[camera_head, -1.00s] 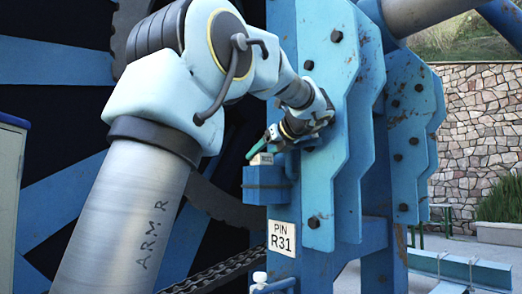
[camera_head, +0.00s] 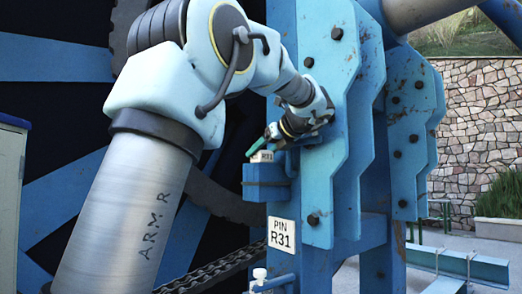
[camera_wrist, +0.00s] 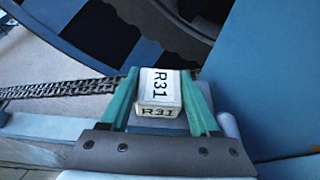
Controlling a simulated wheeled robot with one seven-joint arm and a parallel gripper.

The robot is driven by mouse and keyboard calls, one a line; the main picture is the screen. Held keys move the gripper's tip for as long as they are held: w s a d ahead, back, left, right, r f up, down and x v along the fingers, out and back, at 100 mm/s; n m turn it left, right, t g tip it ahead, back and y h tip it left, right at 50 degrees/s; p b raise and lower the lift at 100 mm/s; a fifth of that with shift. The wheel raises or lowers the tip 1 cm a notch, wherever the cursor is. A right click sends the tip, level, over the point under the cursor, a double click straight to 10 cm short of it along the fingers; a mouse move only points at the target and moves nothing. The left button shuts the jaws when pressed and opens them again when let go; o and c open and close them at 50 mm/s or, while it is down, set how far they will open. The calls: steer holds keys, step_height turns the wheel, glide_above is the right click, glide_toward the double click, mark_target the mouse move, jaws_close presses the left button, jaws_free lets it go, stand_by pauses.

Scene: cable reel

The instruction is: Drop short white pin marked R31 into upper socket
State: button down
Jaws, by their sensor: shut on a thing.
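The short white pin marked R31 (camera_wrist: 158,92) is between the two teal fingers of my gripper (camera_wrist: 159,76) in the wrist view. In the head view the pin (camera_head: 262,156) shows just above the blue block (camera_head: 265,182) on the frame's side, at the end of my gripper (camera_head: 257,147). The pin's lower part and any socket opening are hidden, so I cannot tell how far it sits in the block.
A white plate reading PIN R31 (camera_head: 281,235) is fixed below the block. A white knob (camera_head: 260,274) stands on a lower blue bracket. Bolted blue plates (camera_head: 322,165) rise close beside my gripper. A chain (camera_head: 215,268) runs behind, before the large reel (camera_head: 55,120).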

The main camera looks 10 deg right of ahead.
steer(key=shift+w, duration=0.2)
steer(key=shift+c, duration=0.2)
jaws_free()
steer(key=shift+f, duration=0.1)
